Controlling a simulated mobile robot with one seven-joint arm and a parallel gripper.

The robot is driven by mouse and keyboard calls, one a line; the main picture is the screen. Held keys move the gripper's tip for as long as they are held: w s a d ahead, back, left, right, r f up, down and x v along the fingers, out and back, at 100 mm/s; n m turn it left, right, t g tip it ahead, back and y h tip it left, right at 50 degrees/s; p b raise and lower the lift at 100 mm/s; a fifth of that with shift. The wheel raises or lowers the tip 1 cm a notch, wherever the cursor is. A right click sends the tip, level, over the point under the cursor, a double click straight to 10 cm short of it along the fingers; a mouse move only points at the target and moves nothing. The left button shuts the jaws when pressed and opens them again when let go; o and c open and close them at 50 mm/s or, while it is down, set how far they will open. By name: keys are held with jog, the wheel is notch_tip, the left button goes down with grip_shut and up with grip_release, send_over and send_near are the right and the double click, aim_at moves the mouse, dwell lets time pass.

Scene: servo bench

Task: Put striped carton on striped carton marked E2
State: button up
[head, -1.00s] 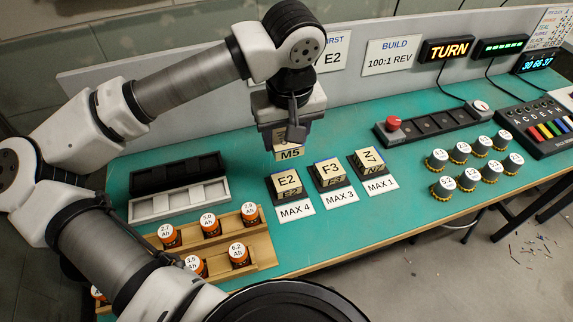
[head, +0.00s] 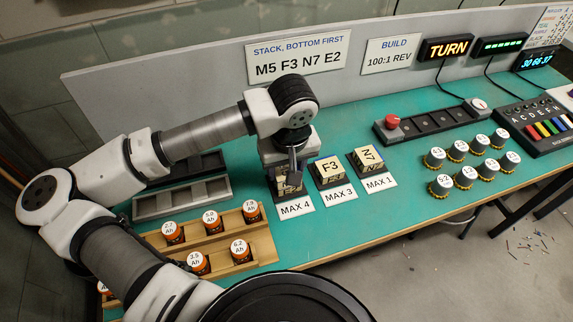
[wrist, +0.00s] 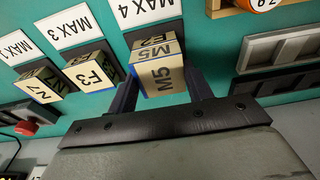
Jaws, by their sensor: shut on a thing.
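The carton marked M5 (wrist: 160,80), beige with a blue edge, is between the two fingers of my gripper (wrist: 162,90) in the wrist view. My gripper is shut on it. The carton marked E2 (wrist: 152,42) is directly beyond M5, mostly hidden by it, at the MAX 4 card (wrist: 145,8). M5 is over E2; I cannot tell whether they touch. In the head view my gripper (head: 288,168) is low over the MAX 4 spot, and the hand hides most of both cartons.
Cartons F3 (head: 328,170) and N7 (head: 367,160) stand just to the right, by their MAX cards. Dark and grey trays (head: 182,201) and a wooden rack (head: 262,242) with orange-ringed cells are at left. Several numbered jars (head: 466,176) stand at right. A sign (head: 298,58) reads "M5 F3 N7 E2".

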jog(key=shift+f, duration=0.15)
jog(key=o, duration=1)
jog(key=r, duration=0.4)
jog(key=s+r+b, duration=0.1)
jog(key=r, duration=0.7)
jog(key=shift+s+d+r, duration=0.15)
jog(key=shift+s+d, duration=0.1)
jog(key=shift+s, duration=0.1)
